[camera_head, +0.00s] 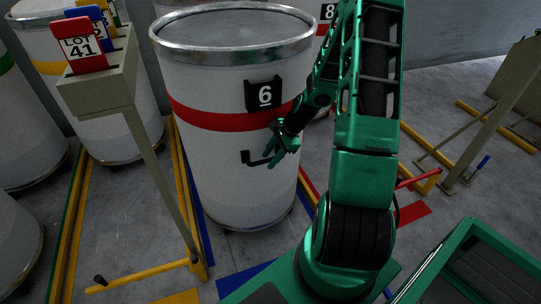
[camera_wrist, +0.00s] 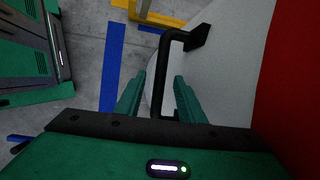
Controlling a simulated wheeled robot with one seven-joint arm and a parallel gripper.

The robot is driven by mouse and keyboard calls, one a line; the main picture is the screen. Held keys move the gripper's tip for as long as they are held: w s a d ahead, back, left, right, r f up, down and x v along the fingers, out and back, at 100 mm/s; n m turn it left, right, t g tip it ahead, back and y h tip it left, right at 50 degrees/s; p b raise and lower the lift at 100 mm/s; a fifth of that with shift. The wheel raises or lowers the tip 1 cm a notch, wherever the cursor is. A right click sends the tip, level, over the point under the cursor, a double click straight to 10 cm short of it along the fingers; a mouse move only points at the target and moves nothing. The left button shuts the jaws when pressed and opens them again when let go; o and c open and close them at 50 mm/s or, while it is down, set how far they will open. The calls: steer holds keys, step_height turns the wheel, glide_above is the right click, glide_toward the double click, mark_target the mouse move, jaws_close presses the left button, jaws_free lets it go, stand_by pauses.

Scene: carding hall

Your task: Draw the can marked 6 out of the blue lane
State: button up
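The can marked 6 (camera_head: 235,170) is a tall white drum with a metal rim and a red band. It stands upright beside a blue floor stripe (camera_head: 203,234). Its black number plate (camera_head: 264,94) faces me. A black bar handle (camera_head: 251,159) sticks out below the plate. My gripper (camera_head: 281,153) is at the right end of this handle. In the wrist view, the handle (camera_wrist: 163,70) runs between the two green fingers of my gripper (camera_wrist: 157,92), with gaps showing on both sides. The fingers are open around the bar. Part of the handle is hidden by my gripper.
A post with a lot 41 card (camera_head: 84,47) stands left of the can on a yellow foot (camera_head: 140,276). Another can (camera_head: 95,110) is behind it. A can marked 8 (camera_head: 327,14) is behind right. Yellow rails (camera_head: 430,150) lie right. A blue stripe (camera_head: 245,278) crosses the floor in front.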

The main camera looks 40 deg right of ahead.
jaws_close()
steer(key=shift+w+d, duration=0.1)
stand_by(1.3)
